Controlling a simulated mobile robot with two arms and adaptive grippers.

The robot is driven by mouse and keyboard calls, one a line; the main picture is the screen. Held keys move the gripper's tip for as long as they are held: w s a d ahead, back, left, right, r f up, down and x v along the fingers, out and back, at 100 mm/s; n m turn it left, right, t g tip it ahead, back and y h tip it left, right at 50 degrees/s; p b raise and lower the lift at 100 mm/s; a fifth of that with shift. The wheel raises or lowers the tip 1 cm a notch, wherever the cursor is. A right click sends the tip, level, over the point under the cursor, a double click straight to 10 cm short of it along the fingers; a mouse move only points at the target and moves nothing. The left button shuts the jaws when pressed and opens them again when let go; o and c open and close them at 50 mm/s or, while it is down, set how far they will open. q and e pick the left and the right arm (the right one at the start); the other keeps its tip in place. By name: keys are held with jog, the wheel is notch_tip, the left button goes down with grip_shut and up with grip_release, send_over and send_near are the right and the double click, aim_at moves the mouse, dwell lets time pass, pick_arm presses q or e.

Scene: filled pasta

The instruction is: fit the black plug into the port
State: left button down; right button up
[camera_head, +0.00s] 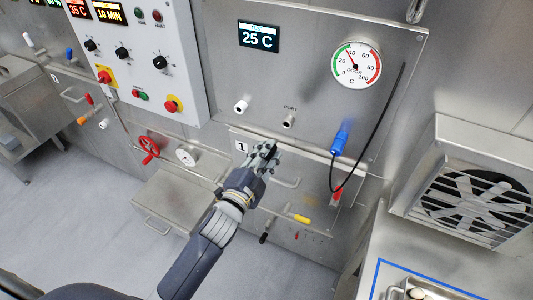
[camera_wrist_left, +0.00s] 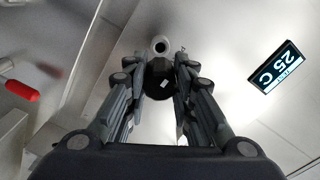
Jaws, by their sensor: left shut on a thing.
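My left gripper (camera_head: 267,152) is shut on the black plug, just below the panel with the port. In the left wrist view the fingers of my left gripper (camera_wrist_left: 159,75) close on the dark body of the black plug (camera_wrist_left: 158,80). A round, pale-rimmed port (camera_wrist_left: 160,45) shows just beyond the plug's far end; I cannot tell whether they touch. In the head view the port (camera_head: 288,121) is a short metal socket under a small label, above the gripper and a little to its right. The plug is not clear in the head view. My right gripper is not in view.
A white connector (camera_head: 241,106) sticks out left of the port. A blue connector (camera_head: 340,138) with a black cable hangs to the right. A temperature display (camera_head: 259,38) and a round gauge (camera_head: 357,64) sit above. A metal vent unit (camera_head: 470,195) stands at right.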

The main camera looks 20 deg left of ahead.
aim_at(276, 140)
pick_arm(q)
jog(key=shift+w+d+r, duration=0.1)
jog(key=shift+w, duration=0.3)
jog(key=shift+w+d+b, duration=0.2)
jog(key=shift+w, duration=0.75)
jog(key=shift+w+d+b, duration=0.15)
jog(key=shift+w, duration=0.8)
jog(key=shift+w+d, duration=0.1)
jog(key=shift+w, duration=0.3)
jog(key=shift+p, duration=0.35)
jog(key=shift+w+d, duration=0.15)
jog(key=shift+w, duration=0.5)
jog(key=shift+w+d+b, duration=0.15)
jog(key=shift+w+b, duration=0.25)
jog(key=shift+w, duration=0.5)
jog(key=shift+w, duration=0.2)
